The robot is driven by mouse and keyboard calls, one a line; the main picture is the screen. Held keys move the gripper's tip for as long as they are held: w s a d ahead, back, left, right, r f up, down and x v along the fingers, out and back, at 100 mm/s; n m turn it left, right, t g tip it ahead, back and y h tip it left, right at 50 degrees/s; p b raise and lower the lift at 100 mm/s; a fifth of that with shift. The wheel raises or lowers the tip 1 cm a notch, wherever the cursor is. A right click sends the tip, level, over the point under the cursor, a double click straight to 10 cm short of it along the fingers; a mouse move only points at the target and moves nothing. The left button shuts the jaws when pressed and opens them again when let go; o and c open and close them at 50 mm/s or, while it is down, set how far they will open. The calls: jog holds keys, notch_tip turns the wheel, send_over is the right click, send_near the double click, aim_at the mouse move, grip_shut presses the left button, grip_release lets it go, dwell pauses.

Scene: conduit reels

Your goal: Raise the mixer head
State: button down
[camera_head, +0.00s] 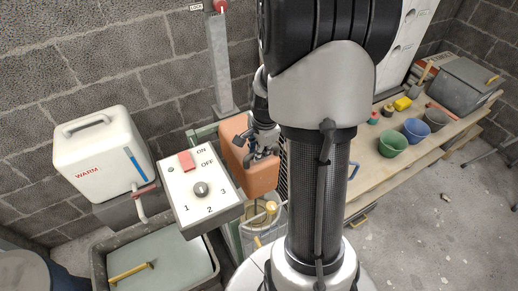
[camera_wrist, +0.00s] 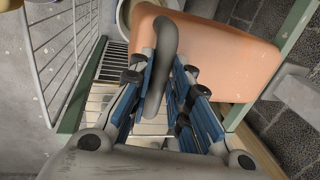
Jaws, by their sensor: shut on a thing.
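The mixer head (camera_head: 260,178) is an orange, rounded block in the middle of the head view, behind the control box and left of my arm. It also fills the upper right of the wrist view (camera_wrist: 232,58). A dark grey curved handle (camera_wrist: 166,45) stands out from it. My gripper (camera_head: 262,150) is at the mixer head; in the wrist view its blue-padded fingers (camera_wrist: 162,88) are on both sides of the handle and closed on it. Part of the handle is hidden between the fingers. Whether the head is tilted is hard to tell.
A control box (camera_head: 201,190) with a red switch and a dial stands beside the mixer head. A green frame (camera_wrist: 75,105) and wire grille (camera_wrist: 60,50) are close by. A white WARM tank (camera_head: 100,155) is at left. A bench (camera_head: 385,175) with pots runs along the right wall.

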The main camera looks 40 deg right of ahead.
notch_tip(320, 180, up, 26)
jog(key=p, duration=2)
jog(key=shift+w+d+f, duration=0.15)
jog(key=shift+w+f, duration=0.05)
jog(key=shift+r, duration=0.1)
jog(key=c, duration=1.9)
grip_release()
jog(key=shift+o, duration=1.2)
jog(key=shift+s, duration=0.15)
jog(key=shift+o, duration=0.9)
